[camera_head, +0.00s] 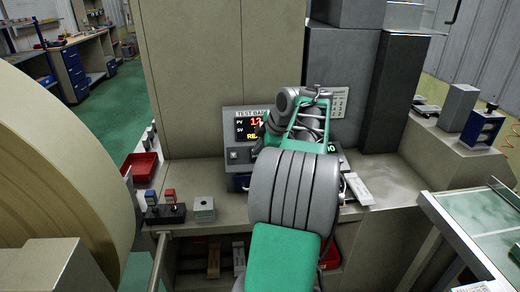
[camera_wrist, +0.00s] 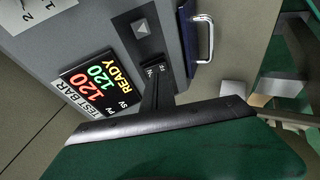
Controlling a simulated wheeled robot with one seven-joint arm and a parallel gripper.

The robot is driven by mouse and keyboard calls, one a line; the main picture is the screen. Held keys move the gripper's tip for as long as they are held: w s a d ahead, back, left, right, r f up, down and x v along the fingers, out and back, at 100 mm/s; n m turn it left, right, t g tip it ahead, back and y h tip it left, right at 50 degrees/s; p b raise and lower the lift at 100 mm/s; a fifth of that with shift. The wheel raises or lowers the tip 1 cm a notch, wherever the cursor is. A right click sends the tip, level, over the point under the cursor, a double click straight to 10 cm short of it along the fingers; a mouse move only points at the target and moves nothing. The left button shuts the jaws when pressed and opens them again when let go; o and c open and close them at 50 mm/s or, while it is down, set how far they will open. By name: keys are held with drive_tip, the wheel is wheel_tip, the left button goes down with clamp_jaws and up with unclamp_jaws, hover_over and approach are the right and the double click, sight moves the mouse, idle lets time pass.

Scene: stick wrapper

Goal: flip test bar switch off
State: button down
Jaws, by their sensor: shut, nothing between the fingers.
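The test bar unit (camera_head: 232,112) is a grey box on the bench. Its lit display (camera_wrist: 93,80) reads 120, 120 and READY in the wrist view, where the unit appears turned on its side. In the head view my arm hides the gripper and part of the unit.
A metal handle (camera_wrist: 204,38) sticks out near the switch plate. On the bench are a small grey box (camera_head: 204,209), a dark block with red and blue tops (camera_head: 165,212) and a red bin (camera_head: 141,167). A large beige roll (camera_head: 60,160) fills the left.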

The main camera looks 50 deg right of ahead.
drive_tip(key=w+d+r+p+v, duration=0.1)
drive_tip(key=w+p+v, duration=0.1)
drive_tip(key=v, duration=1)
drive_tip(key=shift+r+p, duration=0.25)
drive_tip(key=shift+p, duration=0.25)
drive_tip(key=w+r+y+p, duration=0.2)
drive_tip(key=w+r+p, duration=0.15)
drive_tip(key=p, duration=0.75)
drive_tip(key=s+f+g, duration=0.2)
drive_tip(key=s+f, duration=0.1)
drive_tip(key=shift+f+m+p, duration=0.3)
drive_tip(key=shift+w, duration=0.1)
